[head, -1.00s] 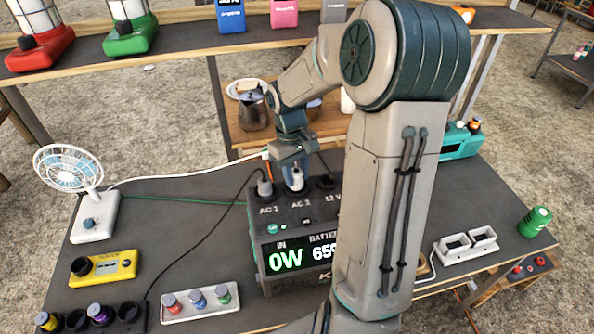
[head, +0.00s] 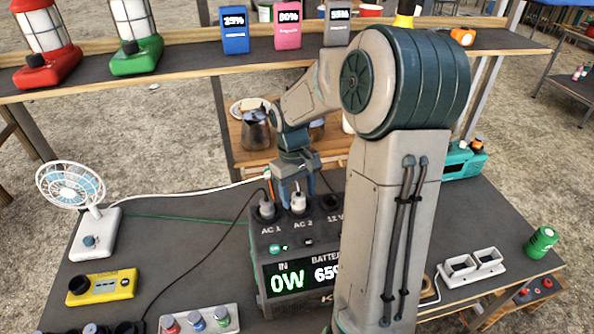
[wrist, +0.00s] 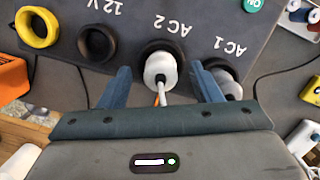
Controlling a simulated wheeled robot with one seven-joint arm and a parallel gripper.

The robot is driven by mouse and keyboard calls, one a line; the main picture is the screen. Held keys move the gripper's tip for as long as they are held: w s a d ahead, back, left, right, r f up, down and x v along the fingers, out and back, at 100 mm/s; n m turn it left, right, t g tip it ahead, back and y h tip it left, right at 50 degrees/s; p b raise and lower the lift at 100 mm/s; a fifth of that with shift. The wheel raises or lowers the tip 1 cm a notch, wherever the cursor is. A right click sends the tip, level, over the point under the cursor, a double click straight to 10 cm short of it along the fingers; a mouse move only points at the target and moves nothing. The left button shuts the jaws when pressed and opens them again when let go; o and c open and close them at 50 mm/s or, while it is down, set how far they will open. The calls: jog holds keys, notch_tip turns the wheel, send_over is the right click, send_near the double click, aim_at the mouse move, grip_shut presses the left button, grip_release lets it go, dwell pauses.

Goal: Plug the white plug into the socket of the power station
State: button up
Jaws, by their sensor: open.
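The white plug (head: 298,202) sits upright in the AC 2 socket on top of the dark power station (head: 310,246). In the wrist view the white plug (wrist: 160,68) is inside the round AC 2 socket (wrist: 165,46), its cord trailing towards me. How deep it sits is hard to tell. My gripper (head: 297,184) is open just above it. In the wrist view the blue fingers of my gripper (wrist: 160,78) stand apart on either side of the plug, with gaps and no contact visible. The power station display reads IN 0W.
A grey plug (head: 266,208) with a black cord is in AC 1, close beside my gripper. The 12 V socket (wrist: 98,43) is empty. A fan (head: 92,215) with a white cord and a yellow tester (head: 102,286) are to the left. A shelf with lanterns runs behind.

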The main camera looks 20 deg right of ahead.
notch_tip(320, 180, up, 12)
jog(key=w, duration=0.1)
jog(key=shift+w+a+r, duration=0.25)
jog(key=shift+w, duration=0.15)
jog(key=shift+s+d, duration=0.1)
